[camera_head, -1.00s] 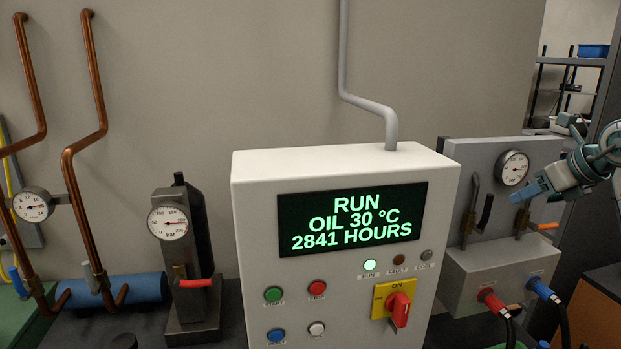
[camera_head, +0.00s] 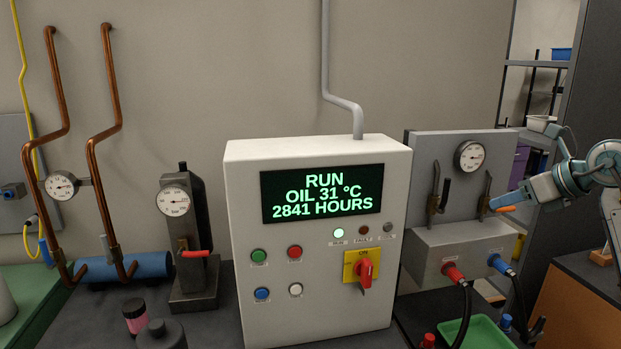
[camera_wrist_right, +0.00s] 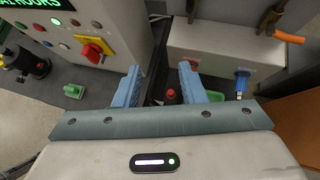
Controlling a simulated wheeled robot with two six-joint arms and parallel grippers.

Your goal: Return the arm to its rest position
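My right arm comes in from the right edge in the head view. Its gripper (camera_head: 507,200) shows side-on, in front of the right-hand valve with the orange handle (camera_head: 506,209). In the right wrist view the two blue fingers (camera_wrist_right: 160,70) stand apart with nothing held between them. Past them lie the dark bench top and a red-topped item (camera_wrist_right: 171,95). My left gripper is not in view.
A white control cabinet (camera_head: 240,240) stands mid-bench; its screen reads RUN, OIL 31 °C. A grey connector box (camera_head: 430,258) with red and blue plugs is to its right, above a green tray (camera_head: 485,335). Copper pipes (camera_head: 60,100) and a gauge block (camera_head: 190,270) stand left.

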